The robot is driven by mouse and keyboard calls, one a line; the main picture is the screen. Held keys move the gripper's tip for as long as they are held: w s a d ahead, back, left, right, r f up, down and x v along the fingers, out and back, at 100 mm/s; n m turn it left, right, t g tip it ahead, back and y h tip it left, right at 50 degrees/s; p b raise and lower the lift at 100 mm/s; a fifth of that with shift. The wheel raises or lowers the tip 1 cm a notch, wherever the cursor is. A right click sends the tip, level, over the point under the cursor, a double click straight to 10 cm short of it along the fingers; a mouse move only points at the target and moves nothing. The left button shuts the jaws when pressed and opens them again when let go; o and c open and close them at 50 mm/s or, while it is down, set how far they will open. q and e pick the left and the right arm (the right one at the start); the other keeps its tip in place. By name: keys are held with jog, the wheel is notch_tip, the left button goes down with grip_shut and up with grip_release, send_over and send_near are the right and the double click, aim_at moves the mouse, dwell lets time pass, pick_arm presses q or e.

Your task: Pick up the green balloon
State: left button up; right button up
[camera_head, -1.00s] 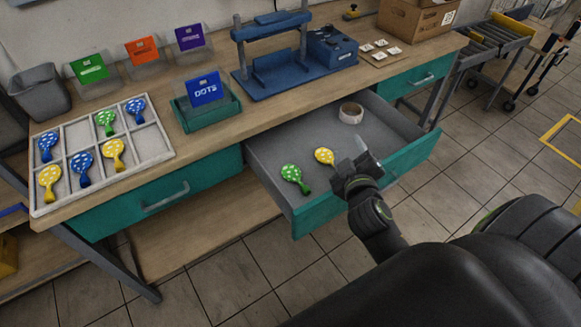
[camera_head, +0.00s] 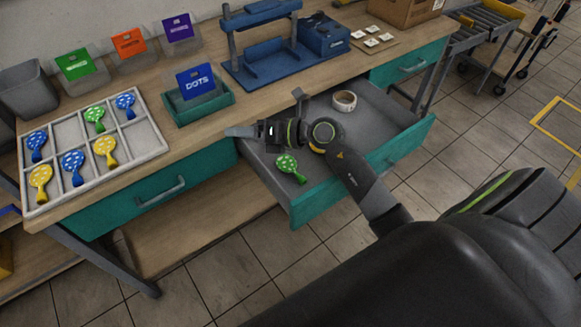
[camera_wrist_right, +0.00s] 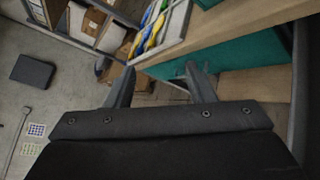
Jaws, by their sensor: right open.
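A green balloon with white dots (camera_head: 289,167) lies in the open drawer (camera_head: 375,112), near its front left. Another green dotted balloon (camera_head: 95,117) lies in a compartment of the white tray (camera_head: 151,142) on the table. My right gripper (camera_head: 262,116) is over the drawer's left part, behind and above the drawer's green balloon and apart from it. In the right wrist view my right gripper (camera_wrist_right: 160,70) has its fingers apart with nothing between them. The drawer's yellow balloon is hidden behind my right arm. My left gripper is out of view.
The tray also holds blue balloons (camera_head: 125,104) and yellow balloons (camera_head: 105,150). A tape roll (camera_head: 344,100) lies at the back of the drawer. A DOTS box (camera_head: 199,103) and a blue press frame (camera_head: 262,67) stand behind. The table edge is close to my gripper.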

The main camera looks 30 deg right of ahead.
jog(key=d+f+n+g+h, duration=0.2)
jog(key=d+f+g+h, duration=0.25)
jog(key=f, duration=0.25)
jog(key=g+h+b, duration=0.6)
jog(key=h+b, duration=0.1)
jog(key=b, duration=0.6)
send_over(302, 178)
notch_tip(302, 178, down, 15)
jog(key=shift+s+d+r, duration=0.1)
jog(key=shift+d, duration=0.05)
notch_tip(302, 178, down, 4)
jog(key=shift+f, duration=0.25)
jog(key=shift+c, duration=0.6)
jog(key=c, duration=0.7)
